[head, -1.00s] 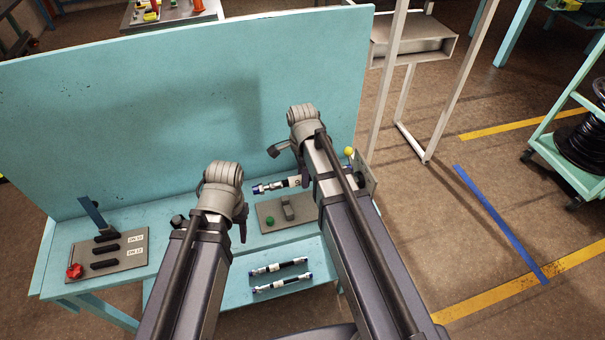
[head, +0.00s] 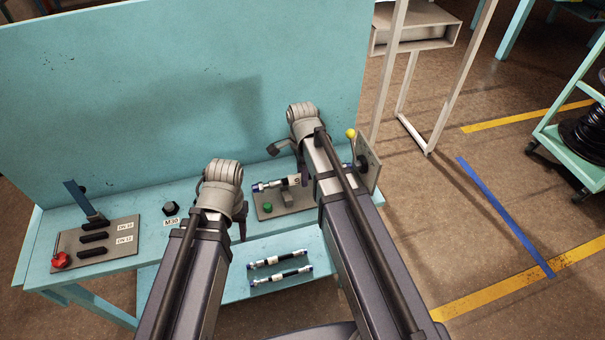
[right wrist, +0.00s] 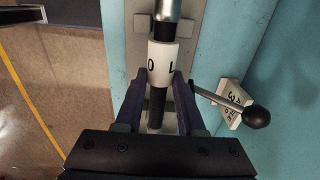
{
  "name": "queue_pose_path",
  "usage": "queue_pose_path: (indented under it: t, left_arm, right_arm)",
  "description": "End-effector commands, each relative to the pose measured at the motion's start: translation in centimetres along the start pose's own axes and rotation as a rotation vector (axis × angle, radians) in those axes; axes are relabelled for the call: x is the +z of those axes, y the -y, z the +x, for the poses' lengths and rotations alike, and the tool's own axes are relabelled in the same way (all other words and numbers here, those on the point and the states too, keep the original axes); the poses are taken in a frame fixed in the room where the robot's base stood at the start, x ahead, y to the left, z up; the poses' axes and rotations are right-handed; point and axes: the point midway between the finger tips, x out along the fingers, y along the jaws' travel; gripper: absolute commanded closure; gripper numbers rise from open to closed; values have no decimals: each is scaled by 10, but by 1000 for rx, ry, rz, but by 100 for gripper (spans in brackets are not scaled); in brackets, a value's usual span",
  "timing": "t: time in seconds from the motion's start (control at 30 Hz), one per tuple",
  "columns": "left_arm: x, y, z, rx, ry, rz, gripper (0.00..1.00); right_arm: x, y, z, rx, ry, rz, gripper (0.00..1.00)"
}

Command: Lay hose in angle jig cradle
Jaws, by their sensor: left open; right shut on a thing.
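My right gripper (right wrist: 157,100) is shut on a black hose (right wrist: 157,105) with a white lettered label (right wrist: 163,65) and a metal end. In the head view the hose's blue-tipped end (head: 263,187) sticks out left of my right arm, over a grey jig plate (head: 267,213) with a green button (head: 267,208) and a small grey block (head: 288,199). My arm hides the hose's other end; I cannot tell whether the hose touches the jig. My left gripper (head: 241,228) is open and empty at the bench front, mostly hidden behind its arm.
Two more hoses (head: 278,259) (head: 281,276) lie on a lower shelf. A plate with black blocks and a red knob (head: 61,260) is at left. An upright plate (head: 369,163) with a yellow ball (head: 351,133) stands at right. A blue panel (head: 150,100) closes off the back.

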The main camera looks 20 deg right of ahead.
Motion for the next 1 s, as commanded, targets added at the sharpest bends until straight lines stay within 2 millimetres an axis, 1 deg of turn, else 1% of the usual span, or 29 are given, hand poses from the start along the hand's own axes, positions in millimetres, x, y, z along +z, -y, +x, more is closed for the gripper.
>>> queue_pose_path:
  t: [0.03,0.4,0.57,0.87,0.9,1.0]
  left_arm:
    - [0,-1,8,0,0,0,50]
    - [-2,-3,35,0,0,0,50]
    - [-2,-4,40,0,0,0,50]
    - [-2,-4,39,0,0,0,50]
    - [-2,-4,39,0,0,0,50]
    - [-2,-4,40,0,0,0,50]
  right_arm:
    - [0,0,8,0,0,0,100]
    - [0,0,35,0,0,0,100]
    - [0,0,40,0,0,0,100]
    - [0,0,40,0,0,0,100]
    - [0,0,40,0,0,0,59]
    - [0,0,40,0,0,0,47]
